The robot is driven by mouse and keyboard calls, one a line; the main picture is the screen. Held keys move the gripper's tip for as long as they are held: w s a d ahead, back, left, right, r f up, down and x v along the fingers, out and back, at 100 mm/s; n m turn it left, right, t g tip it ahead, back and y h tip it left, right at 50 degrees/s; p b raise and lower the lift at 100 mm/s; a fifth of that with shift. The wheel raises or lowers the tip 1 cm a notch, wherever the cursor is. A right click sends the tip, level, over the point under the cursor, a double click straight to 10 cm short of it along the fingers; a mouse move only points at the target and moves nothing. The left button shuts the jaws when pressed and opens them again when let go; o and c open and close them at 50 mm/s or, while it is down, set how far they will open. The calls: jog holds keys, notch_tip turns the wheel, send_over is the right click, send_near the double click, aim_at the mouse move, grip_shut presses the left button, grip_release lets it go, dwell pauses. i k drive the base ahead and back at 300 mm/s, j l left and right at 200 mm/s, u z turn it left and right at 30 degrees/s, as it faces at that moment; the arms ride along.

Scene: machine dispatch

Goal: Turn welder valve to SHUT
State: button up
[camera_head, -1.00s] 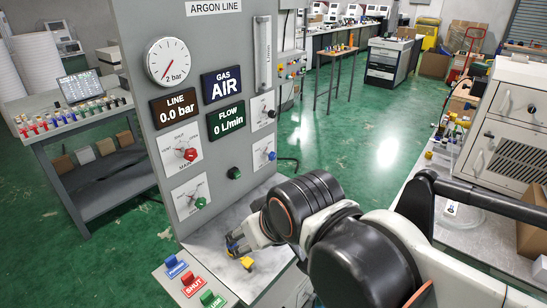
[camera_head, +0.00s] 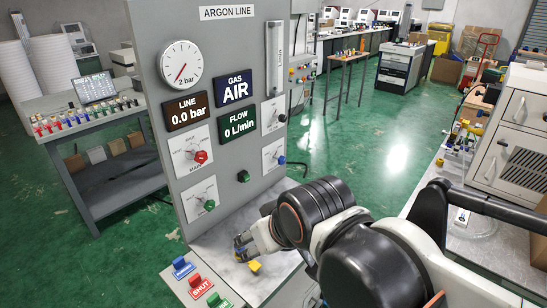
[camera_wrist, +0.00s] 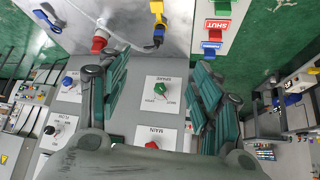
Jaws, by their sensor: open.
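The grey ARGON LINE panel (camera_head: 222,65) stands ahead with several small valve knobs. A red knob (camera_head: 200,157) sits on the MAIN dial, and a green knob (camera_head: 209,205) is on the dial below it. A black knob (camera_head: 282,118) and a blue knob (camera_head: 281,160) are on the right. Their small labels are too blurred to tell which is the welder valve. In the wrist view my gripper (camera_wrist: 157,80) is open and empty, its teal fingers either side of the green knob (camera_wrist: 160,89) in the picture, apparently apart from it.
A red SHUT tag (camera_head: 200,287) lies between a blue and a green tag on the front ledge. A yellow piece (camera_head: 255,266) lies on the panel's shelf. A bench with bottles (camera_head: 85,118) stands left, and a white cabinet (camera_head: 508,140) right.

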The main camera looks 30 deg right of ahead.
aim_at(281, 160)
jog(key=k+l, duration=0.1)
jog(key=l, duration=0.25)
jog(key=k+l, duration=0.1)
jog(key=l, duration=0.2)
jog(key=k+l, duration=0.1)
jog(key=l, duration=0.25)
jog(key=k+l, duration=0.1)
jog(key=l, duration=0.25)
